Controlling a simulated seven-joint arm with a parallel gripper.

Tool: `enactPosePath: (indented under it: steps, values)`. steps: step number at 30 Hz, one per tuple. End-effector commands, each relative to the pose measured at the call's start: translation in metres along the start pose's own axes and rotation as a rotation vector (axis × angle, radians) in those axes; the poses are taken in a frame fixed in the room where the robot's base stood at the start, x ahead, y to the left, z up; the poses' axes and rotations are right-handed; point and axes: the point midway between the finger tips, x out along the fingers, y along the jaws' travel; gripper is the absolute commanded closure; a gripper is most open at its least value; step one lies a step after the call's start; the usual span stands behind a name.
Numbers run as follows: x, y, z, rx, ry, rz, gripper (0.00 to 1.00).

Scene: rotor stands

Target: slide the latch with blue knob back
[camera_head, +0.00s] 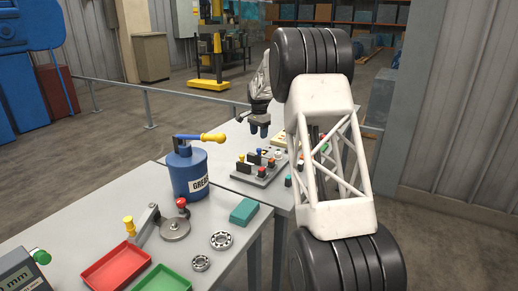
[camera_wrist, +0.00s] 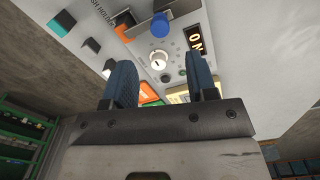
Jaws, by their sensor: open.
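A grey panel (camera_head: 245,176) with several coloured knobs and black blocks lies on the far table. A small blue knob (camera_head: 258,152) shows on it, below my gripper (camera_head: 259,130). In the wrist view a large blue knob (camera_wrist: 160,25) stands beyond the fingertips, near the top middle, with a white round knob (camera_wrist: 158,61) closer to the fingers. My gripper (camera_wrist: 160,68) is open and empty, its two blue fingers apart and above the panel, not touching the blue knob. The latch's slide position is too small to tell.
A blue grease can (camera_head: 188,172) with a yellow handle stands on the near table, left of the panel. Red (camera_head: 116,268) and green trays, bearings and a teal block (camera_head: 244,211) lie there too.

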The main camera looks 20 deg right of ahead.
Motion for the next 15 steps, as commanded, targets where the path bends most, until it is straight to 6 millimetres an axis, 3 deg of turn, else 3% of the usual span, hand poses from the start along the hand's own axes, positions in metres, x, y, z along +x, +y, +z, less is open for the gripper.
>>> enactPosePath:
  steps: [15]
  values:
    - [0.0074,0.0002,0.0000,0.000,-0.001,0.001,0.48]
